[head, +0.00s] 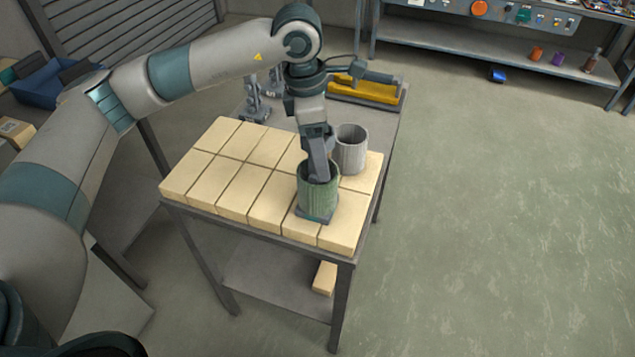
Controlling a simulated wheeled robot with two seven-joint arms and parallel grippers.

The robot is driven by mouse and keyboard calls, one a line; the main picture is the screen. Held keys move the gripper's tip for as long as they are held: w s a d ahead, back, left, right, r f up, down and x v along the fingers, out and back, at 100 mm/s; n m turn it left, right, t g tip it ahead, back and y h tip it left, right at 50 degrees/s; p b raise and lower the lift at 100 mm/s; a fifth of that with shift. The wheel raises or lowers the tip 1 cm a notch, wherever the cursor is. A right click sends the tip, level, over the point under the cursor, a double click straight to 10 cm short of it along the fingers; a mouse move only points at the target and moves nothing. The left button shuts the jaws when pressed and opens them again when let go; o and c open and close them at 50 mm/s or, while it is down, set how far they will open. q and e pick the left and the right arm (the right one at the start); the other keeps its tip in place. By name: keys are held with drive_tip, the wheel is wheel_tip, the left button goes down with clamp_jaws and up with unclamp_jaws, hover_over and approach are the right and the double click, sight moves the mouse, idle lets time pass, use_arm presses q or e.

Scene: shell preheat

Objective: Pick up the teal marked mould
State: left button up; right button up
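The green-teal mould (318,192), an open-topped cylinder, stands upright on the pale bricks near the front right of the table. A dark grey-blue patch shows at its foot. My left gripper (319,172) comes down from above, with its lower end at the mould's rim and seemingly partly inside the opening. Its fingertips are hidden or too small to make out, so I cannot tell whether it grips the wall. A second mould (350,152), plain grey, stands just behind to the right, close to the gripper. My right gripper is out of view.
Pale bricks (240,190) cover most of the metal table (384,128). Clamp-like fixtures (254,105) and a yellow tool (365,90) sit at its back. One brick (325,278) lies on the lower shelf. The floor to the right is clear.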

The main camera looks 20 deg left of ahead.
use_arm(q)
clamp_jaws()
idle(0.3)
drive_tip(key=shift+r, duration=0.2)
drive_tip(key=shift+r+b, duration=0.75)
drive_tip(key=shift+r, duration=0.05)
drive_tip(key=shift+r+b, duration=0.5)
drive_tip(key=shift+r, duration=0.45)
drive_tip(key=s+d+r+b, duration=0.4)
drive_tip(key=d+r, duration=0.3)
drive_tip(key=d, duration=0.4)
drive_tip(key=shift+s+b, duration=0.15)
drive_tip(key=shift+b, duration=0.4)
